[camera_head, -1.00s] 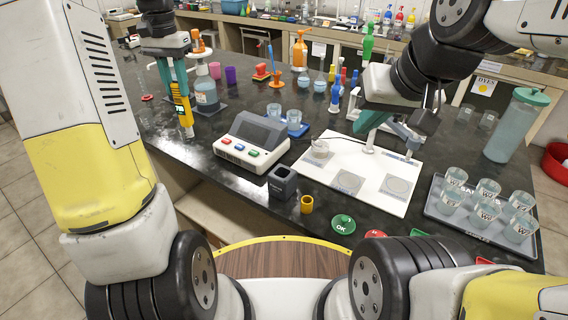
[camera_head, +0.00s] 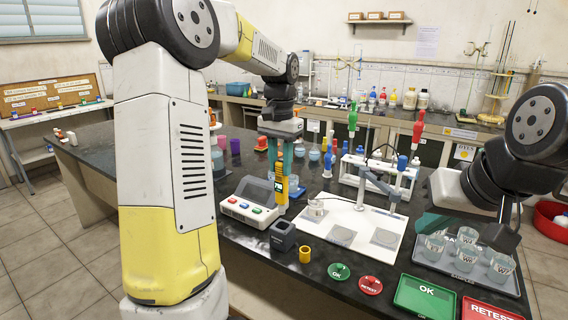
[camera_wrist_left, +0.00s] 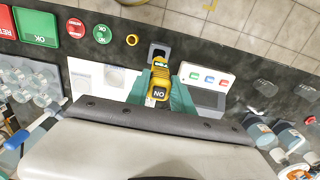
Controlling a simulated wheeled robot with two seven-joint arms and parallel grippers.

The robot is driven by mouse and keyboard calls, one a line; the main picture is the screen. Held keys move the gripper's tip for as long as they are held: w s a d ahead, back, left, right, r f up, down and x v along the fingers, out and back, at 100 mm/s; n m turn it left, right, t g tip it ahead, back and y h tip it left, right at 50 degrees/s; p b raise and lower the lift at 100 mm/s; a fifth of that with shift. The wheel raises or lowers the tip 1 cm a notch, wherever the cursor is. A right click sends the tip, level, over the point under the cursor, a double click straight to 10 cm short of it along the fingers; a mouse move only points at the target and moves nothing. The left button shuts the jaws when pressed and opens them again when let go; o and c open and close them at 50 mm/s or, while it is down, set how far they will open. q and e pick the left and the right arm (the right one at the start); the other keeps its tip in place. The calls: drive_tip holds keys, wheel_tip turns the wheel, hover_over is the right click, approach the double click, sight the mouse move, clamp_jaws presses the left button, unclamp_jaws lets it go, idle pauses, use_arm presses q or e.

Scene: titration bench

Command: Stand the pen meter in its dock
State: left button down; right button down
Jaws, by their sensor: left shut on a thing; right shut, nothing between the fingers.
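The yellow pen meter (camera_head: 282,192) is upright in my left gripper (camera_head: 284,168), which is shut on its upper part. Its pale lower end is above and a little behind the dark grey dock (camera_head: 283,236), a square block with an opening in its top. In the left wrist view the pen meter (camera_wrist_left: 160,76) lies between the teal fingers, with the dock (camera_wrist_left: 159,50) just beyond its far end. The pen meter appears apart from the dock. My right gripper (camera_head: 438,222) is shut and empty, near the beaker tray at the right; its fingertips are partly hidden.
A console with coloured buttons (camera_head: 243,211) stands left of the dock. A yellow ring-like cup (camera_head: 305,254) stands to its right. A white board (camera_head: 366,222) with a stand lies behind. A tray of beakers (camera_head: 501,281) and green OK tray (camera_head: 425,297) are at right.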

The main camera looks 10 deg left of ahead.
sight(281, 203)
use_arm(q)
drive_tip(key=shift+d+f, duration=0.15)
drive_tip(key=shift+f, duration=1.9)
drive_tip(key=shift+f, duration=3.55)
drive_tip(key=c, duration=0.6)
unclamp_jaws()
drive_tip(key=shift+o, duration=0.2)
